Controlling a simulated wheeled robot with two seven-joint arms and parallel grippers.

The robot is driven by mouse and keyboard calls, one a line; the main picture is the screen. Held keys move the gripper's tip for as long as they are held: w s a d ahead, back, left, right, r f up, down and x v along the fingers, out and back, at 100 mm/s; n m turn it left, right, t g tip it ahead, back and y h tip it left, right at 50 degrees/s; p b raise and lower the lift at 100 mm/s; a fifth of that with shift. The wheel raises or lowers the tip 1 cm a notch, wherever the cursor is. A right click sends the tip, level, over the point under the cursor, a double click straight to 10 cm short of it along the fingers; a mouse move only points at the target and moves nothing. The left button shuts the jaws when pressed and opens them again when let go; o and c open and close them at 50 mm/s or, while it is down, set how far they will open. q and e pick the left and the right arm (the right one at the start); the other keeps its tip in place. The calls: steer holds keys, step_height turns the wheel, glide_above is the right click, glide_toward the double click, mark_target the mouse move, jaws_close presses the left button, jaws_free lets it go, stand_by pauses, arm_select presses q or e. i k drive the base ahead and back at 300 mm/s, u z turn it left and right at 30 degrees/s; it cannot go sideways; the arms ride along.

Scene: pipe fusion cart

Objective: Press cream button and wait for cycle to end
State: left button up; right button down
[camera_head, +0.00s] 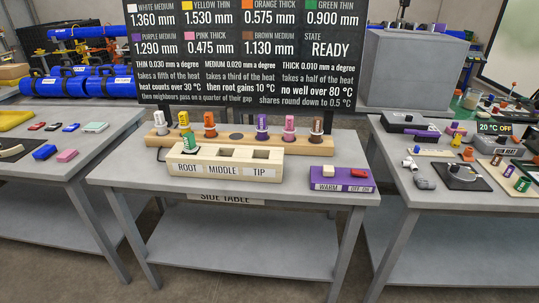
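The cream button (329,169) sits on top of a purple control box (342,184) at the right front of the middle table. The box is labelled WARM under the cream button and OFF-ON at its right end. A small reddish-brown switch (359,173) is on top at that end. The sign board (265,55) behind the table reads STATE READY. Neither of my grippers is in view, and nothing touches the cream button.
A wooden block (225,172) marked ROOT, MIDDLE, TIP stands left of the box; a green piece (188,142) stands at ROOT. Behind it a wooden rack (270,144) holds several coloured pieces. Cluttered tables stand left (60,186) and right (430,196).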

mark_target(328, 171)
steer(key=u, duration=0.25)
steer(key=i, duration=0.85)
steer(key=z, duration=0.6)
steer(key=i, duration=0.45)
steer(key=z, duration=0.35)
